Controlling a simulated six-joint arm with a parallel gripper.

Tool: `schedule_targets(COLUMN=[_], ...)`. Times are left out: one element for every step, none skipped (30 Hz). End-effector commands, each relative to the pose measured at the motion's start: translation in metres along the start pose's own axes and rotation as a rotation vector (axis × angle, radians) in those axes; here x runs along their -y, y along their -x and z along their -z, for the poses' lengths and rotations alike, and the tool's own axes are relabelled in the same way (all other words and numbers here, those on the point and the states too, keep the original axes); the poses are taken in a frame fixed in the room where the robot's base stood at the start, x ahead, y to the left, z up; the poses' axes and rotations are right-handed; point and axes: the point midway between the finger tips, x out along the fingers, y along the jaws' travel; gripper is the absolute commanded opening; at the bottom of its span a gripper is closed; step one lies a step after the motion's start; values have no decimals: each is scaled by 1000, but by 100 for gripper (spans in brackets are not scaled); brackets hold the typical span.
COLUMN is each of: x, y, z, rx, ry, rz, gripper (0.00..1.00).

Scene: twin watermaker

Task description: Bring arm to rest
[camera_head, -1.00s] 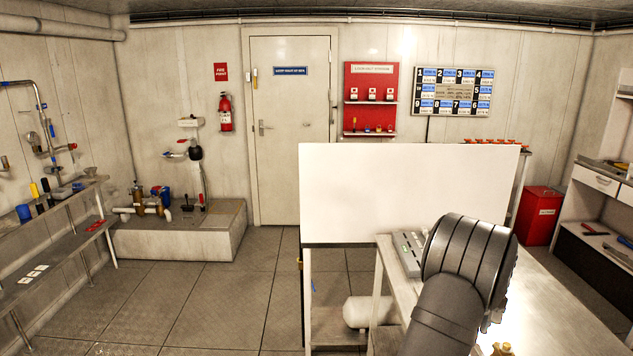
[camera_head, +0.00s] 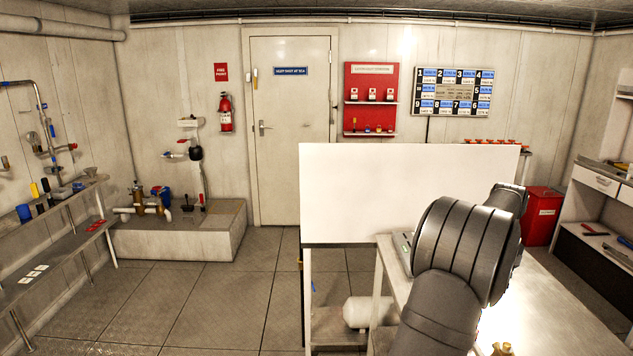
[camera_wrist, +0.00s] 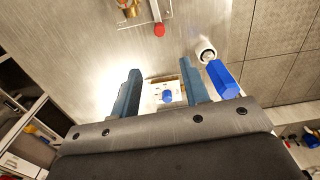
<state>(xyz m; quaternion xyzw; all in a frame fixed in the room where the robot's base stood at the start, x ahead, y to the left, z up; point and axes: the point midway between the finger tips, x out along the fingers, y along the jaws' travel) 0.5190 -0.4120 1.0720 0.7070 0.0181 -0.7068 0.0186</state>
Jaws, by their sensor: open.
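My arm shows at the lower right of the head view, raised over the metal workbench (camera_head: 560,300). Its fingers are hidden there behind my own links. In the wrist view, my gripper (camera_wrist: 160,90) has its two blue-grey fingers apart. Between and beyond them, on the bench surface (camera_wrist: 110,45), is a small pale block with a blue round top (camera_wrist: 167,96). It appears to stand below the fingers, not held. A blue piece (camera_wrist: 222,78) and a white round fitting (camera_wrist: 206,52) are just right of the right finger.
A brass fitting with a red knob (camera_wrist: 159,30) stands on the bench in the wrist view. A white panel (camera_head: 410,190) rises at the bench's back edge. A red bin (camera_head: 542,215) and drawers (camera_head: 600,182) are at right. Open floor (camera_head: 215,300) lies to the left.

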Motion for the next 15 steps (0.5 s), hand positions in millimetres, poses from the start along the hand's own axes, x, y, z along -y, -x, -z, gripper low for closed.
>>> schedule_targets(x=[0, 0, 0, 0, 0, 0, 0, 0, 0, 0, 0, 0, 0, 0, 0], y=[-12, -18, -26, -32, -38, -47, -53, -59, -67, -73, -79, -87, -94, -99, -107], z=[0, 0, 0, 0, 0, 0, 0, 0, 0, 0, 0, 0, 0, 0, 0], rx=[3, 3, 2, 2, 2, 3, 2, 3, 2, 2, 2, 3, 3, 2, 2], ry=[0, 0, 0, 0, 0, 0, 0, 0, 0, 0, 0, 0, 0, 0, 0], rz=[3, 3, 2, 2, 2, 3, 2, 3, 2, 2, 2, 3, 3, 2, 2], gripper=[42, 42, 42, 42, 42, 42, 42, 42, 42, 42, 42, 42, 42, 42, 42])
